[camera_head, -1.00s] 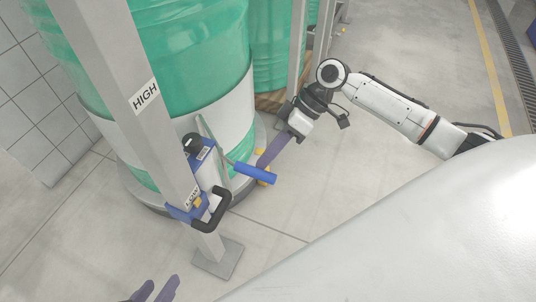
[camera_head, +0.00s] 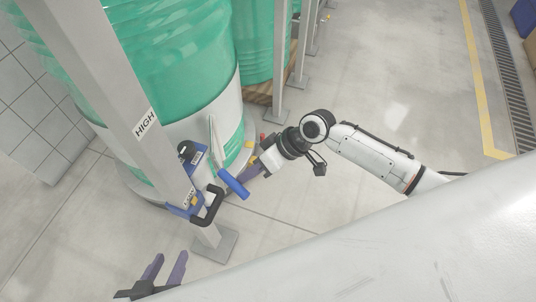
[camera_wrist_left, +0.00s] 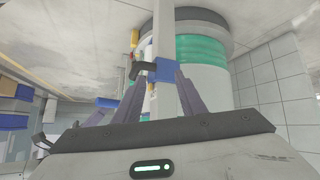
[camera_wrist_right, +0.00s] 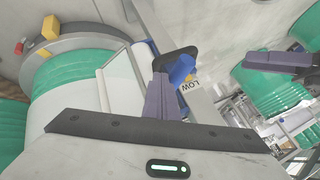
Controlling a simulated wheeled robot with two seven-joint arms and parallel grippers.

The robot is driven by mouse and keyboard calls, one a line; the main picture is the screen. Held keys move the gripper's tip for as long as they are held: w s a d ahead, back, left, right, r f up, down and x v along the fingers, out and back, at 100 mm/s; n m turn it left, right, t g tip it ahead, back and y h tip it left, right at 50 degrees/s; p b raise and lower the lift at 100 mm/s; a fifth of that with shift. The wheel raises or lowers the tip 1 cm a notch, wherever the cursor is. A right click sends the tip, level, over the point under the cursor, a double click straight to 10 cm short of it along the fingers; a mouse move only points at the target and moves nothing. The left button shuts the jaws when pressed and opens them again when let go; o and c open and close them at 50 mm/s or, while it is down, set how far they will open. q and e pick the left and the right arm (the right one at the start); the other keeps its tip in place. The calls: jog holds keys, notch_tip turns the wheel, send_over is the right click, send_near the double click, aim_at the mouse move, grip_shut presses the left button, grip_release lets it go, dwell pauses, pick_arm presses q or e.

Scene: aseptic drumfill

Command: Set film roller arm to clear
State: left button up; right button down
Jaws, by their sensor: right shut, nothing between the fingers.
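The blue roller (camera_head: 233,183) sits on a pale arm beside the blue carriage (camera_head: 178,210) on the grey post. The carriage has a black handle (camera_head: 212,207) and sits by the LOW label. The blue roller also shows in the right wrist view (camera_wrist_right: 182,69), just beyond my fingertips. My right gripper (camera_head: 245,174) is shut and empty, close behind the roller; I cannot tell whether they touch. My left gripper (camera_head: 170,268) is open and empty, below and in front of the post. In the left wrist view its fingers (camera_wrist_left: 150,92) frame the post and carriage.
A large green drum (camera_head: 190,50) partly wrapped in white film stands on a round turntable (camera_head: 245,140) behind the post. The post (camera_head: 100,75) carries a HIGH label and rises from a floor plate (camera_head: 215,245). More drums stand behind. Floor at right is clear.

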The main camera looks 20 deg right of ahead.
aim_at(239, 184)
pick_arm(q)
jog(key=shift+a+r+p, duration=0.15)
jog(key=shift+r+p, duration=0.65)
jog(key=shift+p, duration=0.45)
pick_arm(e)
jog(key=shift+s+a+m+t, duration=0.2)
jog(key=shift+s+a, duration=0.15)
jog(key=shift+a, duration=0.2)
jog(key=shift+s+a+m+t, duration=0.2)
jog(key=shift+s+a, duration=0.15)
jog(key=shift+a, duration=0.2)
